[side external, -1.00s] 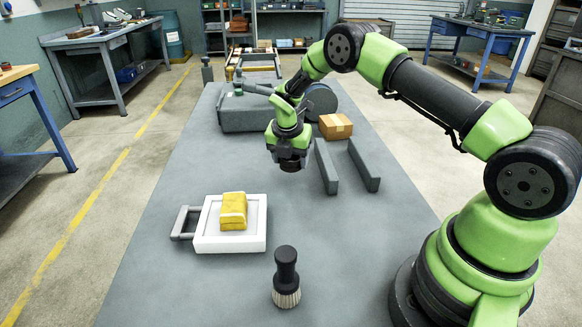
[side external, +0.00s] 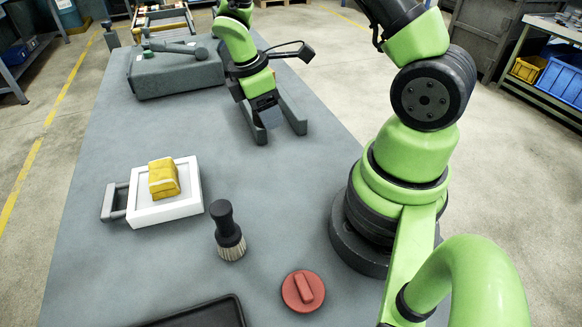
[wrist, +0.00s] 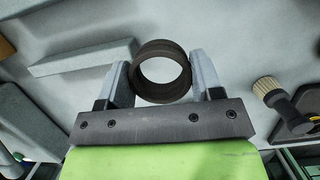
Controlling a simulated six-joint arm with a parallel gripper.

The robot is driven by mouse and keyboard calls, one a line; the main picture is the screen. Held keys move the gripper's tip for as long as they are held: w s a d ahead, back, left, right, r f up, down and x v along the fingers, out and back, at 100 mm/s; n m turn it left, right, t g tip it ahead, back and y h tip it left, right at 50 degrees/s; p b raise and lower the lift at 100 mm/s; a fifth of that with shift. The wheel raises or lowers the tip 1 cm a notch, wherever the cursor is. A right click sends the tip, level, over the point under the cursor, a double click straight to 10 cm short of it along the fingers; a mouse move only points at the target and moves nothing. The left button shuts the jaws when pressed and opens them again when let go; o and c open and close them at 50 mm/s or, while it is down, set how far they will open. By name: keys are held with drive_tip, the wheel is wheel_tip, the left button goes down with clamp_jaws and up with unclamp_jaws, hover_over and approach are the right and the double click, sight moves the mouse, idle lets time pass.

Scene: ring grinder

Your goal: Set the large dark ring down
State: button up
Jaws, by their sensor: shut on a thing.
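The large dark ring (wrist: 160,48) shows in the wrist view between my two fingers, its round opening facing the camera. My gripper (wrist: 160,74) is shut on it from both sides.
A white tray (side external: 148,214) with a yellow block (side external: 164,178) and a brush (side external: 229,232) stand on the grey table (side external: 100,275). A red round part (side external: 303,291) and a black tray (side external: 215,315) lie in front. A large grey block (side external: 175,72) stands behind. Open table lies left of my gripper.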

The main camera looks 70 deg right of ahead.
drive_tip(key=s+a+m, duration=0.1)
drive_tip(key=s+m, duration=0.3)
drive_tip(key=s, duration=0.1)
drive_tip(key=y, duration=0.1)
hover_over(295, 170)
drive_tip(key=shift+m+g, duration=0.3)
drive_tip(key=shift+g, duration=0.1)
drive_tip(key=f, duration=0.4)
drive_tip(key=shift+w+a+f, duration=0.1)
drive_tip(key=shift+w+f, duration=0.2)
drive_tip(key=shift+f, duration=2.45)
drive_tip(key=shift+f, duration=0.15)
drive_tip(key=o, duration=1.1)
